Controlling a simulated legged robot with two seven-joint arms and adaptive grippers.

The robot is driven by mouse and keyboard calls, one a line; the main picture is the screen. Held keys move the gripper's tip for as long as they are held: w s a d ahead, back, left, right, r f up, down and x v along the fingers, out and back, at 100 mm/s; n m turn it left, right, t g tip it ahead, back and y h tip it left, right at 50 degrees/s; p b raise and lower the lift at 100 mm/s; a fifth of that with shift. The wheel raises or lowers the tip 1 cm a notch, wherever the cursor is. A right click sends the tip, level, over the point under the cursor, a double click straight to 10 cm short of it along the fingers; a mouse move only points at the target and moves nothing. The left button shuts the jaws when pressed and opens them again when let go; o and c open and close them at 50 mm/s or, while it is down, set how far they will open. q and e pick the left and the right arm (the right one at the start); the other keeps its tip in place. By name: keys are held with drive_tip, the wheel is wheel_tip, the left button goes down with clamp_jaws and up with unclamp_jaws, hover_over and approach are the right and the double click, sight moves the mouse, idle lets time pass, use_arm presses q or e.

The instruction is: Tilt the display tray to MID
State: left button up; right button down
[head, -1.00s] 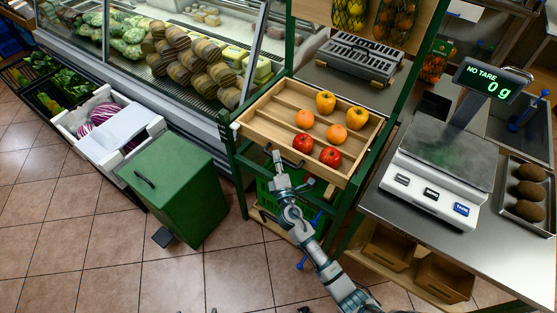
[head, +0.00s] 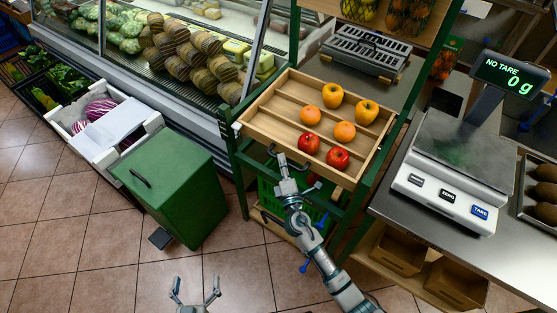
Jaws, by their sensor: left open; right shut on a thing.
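The display tray (head: 262,122) is a slatted wooden tray in a green frame, its front edge lower than its back. Two yellow apples, two oranges (head: 310,115) and two red apples (head: 309,143) rest in it. A dark handle (head: 293,161) shows at its front edge. My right gripper (head: 283,160) is at this front edge, shut on the handle; its fingertips are partly hard to make out. My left gripper (head: 196,283) is open and empty at the bottom of the view, over the floor, well away from the tray.
A green bin (head: 175,190) stands left of the tray frame, beside a white crate (head: 105,130). A scale (head: 455,165) sits on the steel counter at right. A green crate (head: 268,200) is under the tray. Tiled floor is free at lower left.

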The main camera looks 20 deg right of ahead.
drive_tip(key=b, duration=0.1)
drive_tip(key=d+f+b, duration=0.1)
drive_tip(key=b, duration=0.1)
drive_tip(key=shift+w+d+f+n, duration=0.1)
drive_tip(key=shift+f+n, duration=0.2)
use_arm(q)
wheel_tip(320, 180, up, 8)
drive_tip(key=s+t+h, duration=0.1)
drive_tip(key=t, duration=0.5)
drive_tip(key=shift+d+n+t, duration=0.3)
drive_tip(key=shift+t, duration=0.1)
use_arm(e)
drive_tip(key=shift+r, duration=0.1)
drive_tip(key=c, duration=1.1)
unclamp_jaws()
drive_tip(key=shift+d, duration=0.15)
drive_tip(key=shift+c, duration=0.2)
drive_tip(key=shift+s+t, duration=0.3)
use_arm(q)
drive_tip(key=shift+d, duration=0.2)
use_arm(e)
drive_tip(key=d+v, duration=0.1)
drive_tip(key=v, duration=1)
drive_tip(key=shift+s+a+f, duration=0.25)
drive_tip(key=shift+a+f, duration=0.05)
drive_tip(key=shift+a, duration=0.15)
use_arm(q)
drive_tip(key=shift+a, duration=0.1)
use_arm(e)
drive_tip(key=shift+a, duration=0.1)
